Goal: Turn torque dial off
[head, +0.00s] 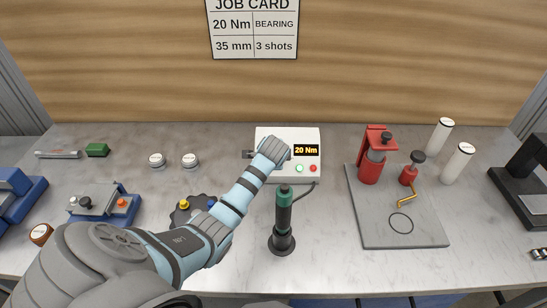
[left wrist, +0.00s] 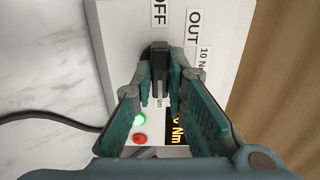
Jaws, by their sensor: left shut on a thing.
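The white torque controller box (head: 308,135) stands at the back middle of the bench. Its display (head: 306,150) reads 20 Nm, with a lit green button (head: 299,169) and a red button (head: 313,169) below. My left gripper (head: 273,150) is at the box's left front and hides the dial in the head view. In the left wrist view, the gripper (left wrist: 161,75) is shut on the dark torque dial (left wrist: 159,60), one finger on each side. OFF, OUT and 10 N labels are printed around the dial; other lettering is partly covered. My right gripper is not in view.
A green and black driver (head: 283,215) stands upright in front of the box, with a cable to it. A grey plate (head: 390,232) with a red press (head: 370,165) is to the right. A dark knobbed disc (head: 180,217) lies near my left arm.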

